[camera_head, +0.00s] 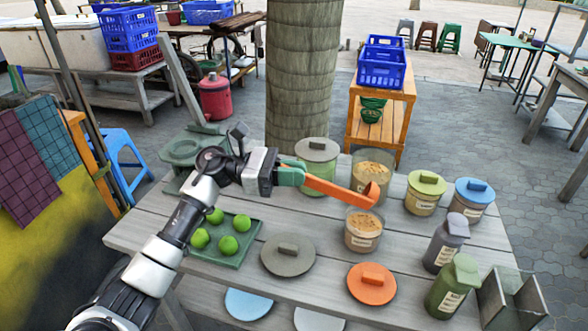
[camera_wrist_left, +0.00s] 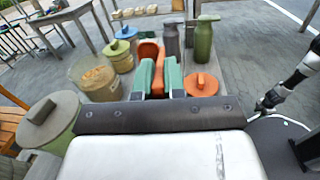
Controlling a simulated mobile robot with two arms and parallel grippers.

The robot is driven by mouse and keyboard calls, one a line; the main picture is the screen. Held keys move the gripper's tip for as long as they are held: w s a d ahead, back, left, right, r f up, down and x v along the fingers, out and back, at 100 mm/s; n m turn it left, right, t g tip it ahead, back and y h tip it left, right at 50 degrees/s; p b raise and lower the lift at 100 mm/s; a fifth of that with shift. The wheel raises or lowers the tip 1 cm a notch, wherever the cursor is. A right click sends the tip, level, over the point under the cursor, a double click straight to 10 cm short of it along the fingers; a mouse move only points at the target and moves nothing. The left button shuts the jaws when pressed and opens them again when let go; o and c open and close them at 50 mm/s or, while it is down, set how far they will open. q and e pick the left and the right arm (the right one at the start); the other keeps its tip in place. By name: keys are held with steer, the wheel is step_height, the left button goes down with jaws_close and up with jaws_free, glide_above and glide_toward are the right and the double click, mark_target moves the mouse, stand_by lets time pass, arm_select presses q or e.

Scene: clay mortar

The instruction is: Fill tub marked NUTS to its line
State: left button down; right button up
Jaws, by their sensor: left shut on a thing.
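My left gripper (camera_head: 298,176) is shut on the handle of an orange scoop (camera_head: 340,190); the green fingers also show in the wrist view (camera_wrist_left: 160,78). The scoop's bowl hangs above an open clear tub (camera_head: 363,232) with a pale label and tan-brown contents. Behind it stands a larger open clear container (camera_head: 372,172) of similar contents, also in the wrist view (camera_wrist_left: 95,78). I cannot read the label or see a fill line, nor tell what the scoop's bowl holds. Part of my right arm shows in the wrist view, its fingers (camera_wrist_left: 264,104) unclear.
Lidded green (camera_head: 317,165), yellow-green (camera_head: 425,193) and blue-topped (camera_head: 472,197) jars stand around. Two bottles (camera_head: 445,243) (camera_head: 453,287) are at right. Grey (camera_head: 288,255) and orange (camera_head: 371,284) lids lie in front. A tray (camera_head: 255,228) holds green fruit. A trunk (camera_head: 303,70) rises behind.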

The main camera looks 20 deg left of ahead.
arm_select(q)
steer(key=d+r+y+p, duration=0.5)
steer(key=d+p, duration=0.3)
steer(key=p, duration=0.5)
steer(key=d+r+m+y+p, duration=0.1)
steer(key=d+r+y+p, duration=0.4)
steer(key=p, duration=0.8)
steer(key=shift+d+g+y, duration=0.4)
steer(key=shift+d+y, duration=0.95)
steer(key=shift+y, duration=0.35)
steer(key=shift+r, duration=0.1)
steer(key=c, duration=1.7)
jaws_free()
jaws_close()
